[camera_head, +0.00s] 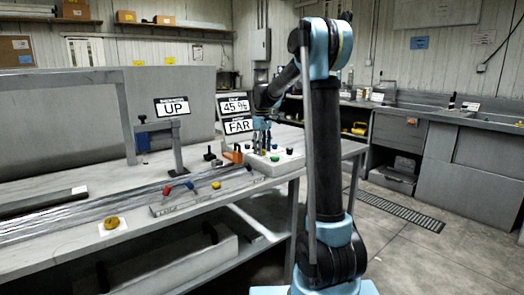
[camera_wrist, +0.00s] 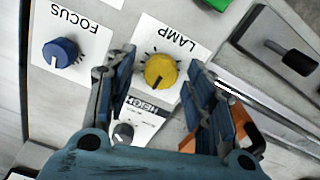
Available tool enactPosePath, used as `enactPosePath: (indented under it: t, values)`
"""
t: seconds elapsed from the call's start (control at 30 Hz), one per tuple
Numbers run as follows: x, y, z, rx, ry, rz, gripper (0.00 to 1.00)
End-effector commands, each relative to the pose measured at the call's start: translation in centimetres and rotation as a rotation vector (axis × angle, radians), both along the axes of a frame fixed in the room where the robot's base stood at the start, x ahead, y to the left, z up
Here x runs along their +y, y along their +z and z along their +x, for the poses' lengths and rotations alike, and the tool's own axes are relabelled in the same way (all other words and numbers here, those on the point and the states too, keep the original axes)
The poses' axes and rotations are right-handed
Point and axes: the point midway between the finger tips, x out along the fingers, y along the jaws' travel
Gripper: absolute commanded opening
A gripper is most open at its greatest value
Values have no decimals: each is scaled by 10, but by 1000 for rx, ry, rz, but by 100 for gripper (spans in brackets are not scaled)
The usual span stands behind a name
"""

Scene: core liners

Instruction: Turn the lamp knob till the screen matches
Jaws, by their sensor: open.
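In the wrist view the yellow lamp knob (camera_wrist: 160,71) sits on a white LAMP plate, with a dark pointer mark toward the bottom of the picture. My gripper (camera_wrist: 160,60) is open above it, one finger on each side. I cannot tell whether either finger touches the knob. In the head view my gripper (camera_head: 262,143) points down over the white knob panel (camera_head: 262,169).
A blue FOCUS knob (camera_wrist: 60,52) and a grey HEIGHT knob (camera_wrist: 123,133) are close by. A black-handled slider (camera_wrist: 292,58) and an orange part (camera_wrist: 262,142) lie to the right.

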Motion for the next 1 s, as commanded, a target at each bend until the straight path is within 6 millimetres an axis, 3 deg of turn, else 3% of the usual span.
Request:
enactPosePath:
  t: [0.27, 0.5, 1.0]
  values:
    - [0, -2, 0, 0, 0, 0, 49]
    - [0, -2, 0, 0, 0, 0, 5]
    - [0, -1, 1, -1, -112, -1, 5]
